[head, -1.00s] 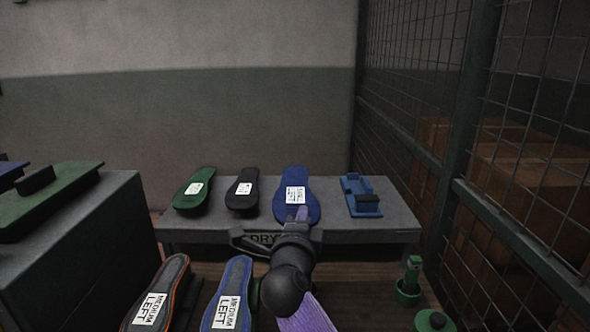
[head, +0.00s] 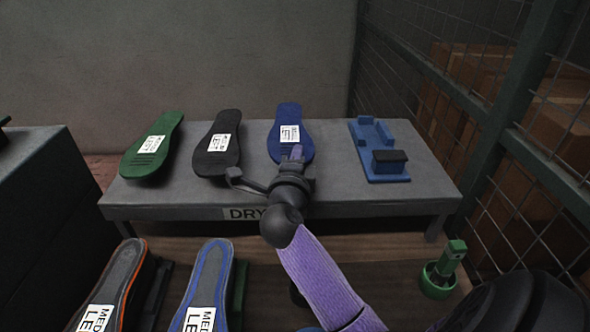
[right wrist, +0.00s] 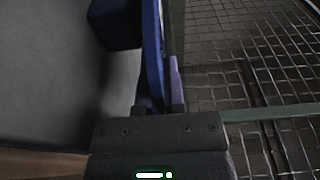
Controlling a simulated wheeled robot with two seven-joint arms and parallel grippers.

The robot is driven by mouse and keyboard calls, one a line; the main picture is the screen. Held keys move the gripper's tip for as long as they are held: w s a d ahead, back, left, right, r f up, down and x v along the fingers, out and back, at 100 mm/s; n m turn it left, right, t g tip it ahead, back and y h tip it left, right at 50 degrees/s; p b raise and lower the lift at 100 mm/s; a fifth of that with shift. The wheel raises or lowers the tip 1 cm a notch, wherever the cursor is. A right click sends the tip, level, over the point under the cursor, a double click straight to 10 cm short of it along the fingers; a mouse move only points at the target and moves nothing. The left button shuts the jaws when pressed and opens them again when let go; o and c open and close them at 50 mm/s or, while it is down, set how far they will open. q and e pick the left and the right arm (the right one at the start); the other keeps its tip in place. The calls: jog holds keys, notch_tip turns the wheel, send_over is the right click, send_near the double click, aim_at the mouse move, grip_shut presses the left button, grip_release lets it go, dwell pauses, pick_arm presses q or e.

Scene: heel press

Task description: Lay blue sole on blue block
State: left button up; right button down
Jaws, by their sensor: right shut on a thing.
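The blue sole (head: 287,116) with a white label is over the grey table, right of the black sole. My right gripper (head: 296,160) is shut on its near end. In the right wrist view the blue sole (right wrist: 152,55) shows edge-on between the fingers (right wrist: 160,95), with a dark blue thicker part (right wrist: 114,25) at its side. Whether the sole touches the table is hard to tell. The blue block (head: 367,134), with raised pieces and a black-topped part, lies to the right, apart from the sole. My left gripper is out of view.
A green sole (head: 152,145) and a black sole (head: 219,145) lie on the grey table (head: 330,188) to the left. A wire fence (head: 480,85) runs along the right. Two labelled insoles and a green cup (head: 437,282) are on the lower wooden surface.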

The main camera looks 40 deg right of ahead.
notch_tip(320, 180, down, 2)
jog(key=shift+r, duration=0.25)
jog(key=c, duration=1.1)
grip_release()
jog(key=shift+f, duration=0.15)
jog(key=shift+c, duration=0.2)
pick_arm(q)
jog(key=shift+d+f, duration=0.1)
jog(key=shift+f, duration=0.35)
pick_arm(e)
jog(key=o, duration=0.4)
jog(key=shift+s+a+r, duration=0.1)
jog(key=shift+a+r, duration=0.05)
jog(key=shift+r, duration=0.05)
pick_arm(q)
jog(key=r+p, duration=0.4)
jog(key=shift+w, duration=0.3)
pick_arm(e)
jog(key=v, duration=1.1)
jog(key=shift+s+a, duration=0.25)
jog(key=shift+a, duration=0.05)
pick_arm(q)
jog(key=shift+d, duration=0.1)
